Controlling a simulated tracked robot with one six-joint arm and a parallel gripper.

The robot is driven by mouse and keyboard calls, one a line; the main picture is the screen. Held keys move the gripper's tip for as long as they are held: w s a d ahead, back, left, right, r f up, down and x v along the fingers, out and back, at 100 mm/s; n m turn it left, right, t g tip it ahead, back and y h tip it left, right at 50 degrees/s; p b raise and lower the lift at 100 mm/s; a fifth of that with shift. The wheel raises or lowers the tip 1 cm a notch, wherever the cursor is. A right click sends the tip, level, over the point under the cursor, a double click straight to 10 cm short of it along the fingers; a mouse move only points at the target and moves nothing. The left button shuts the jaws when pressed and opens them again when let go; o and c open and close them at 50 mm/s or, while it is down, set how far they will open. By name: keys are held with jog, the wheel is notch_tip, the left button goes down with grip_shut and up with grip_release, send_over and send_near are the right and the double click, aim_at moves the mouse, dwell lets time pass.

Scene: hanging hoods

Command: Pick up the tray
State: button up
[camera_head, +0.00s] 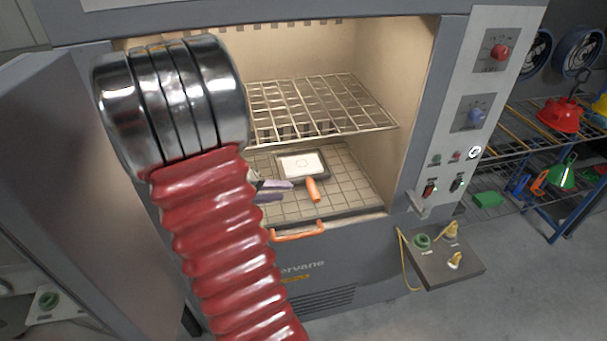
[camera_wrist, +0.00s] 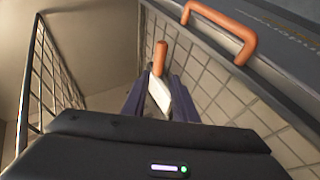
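A small dark-rimmed tray (camera_head: 303,177) with a white inside and an orange handle (camera_head: 313,190) lies on a tiled floor inside the open oven. The handle points toward the oven's front. My gripper (camera_head: 276,190) is inside the oven just left of the handle. Its two dark fingers look apart and empty. In the wrist view, my gripper (camera_wrist: 158,92) shows fingers on both sides of a white patch, with an orange handle (camera_wrist: 160,58) just beyond the tips. I cannot tell any contact. My red arm sleeve hides the oven's left part.
A wire shelf (camera_head: 318,105) spans the oven above the small tray; it shows at left in the wrist view (camera_wrist: 48,80). A fixed-looking orange bar handle (camera_head: 298,232) is at the front edge below. The oven door (camera_head: 70,170) stands open at left. A side ledge (camera_head: 445,265) sticks out at right.

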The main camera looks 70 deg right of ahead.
send_near(309, 189)
jog(key=x, duration=0.4)
jog(key=shift+s+f, duration=0.1)
jog(key=shift+s, duration=0.05)
jog(key=shift+x, duration=2.6)
grip_shut()
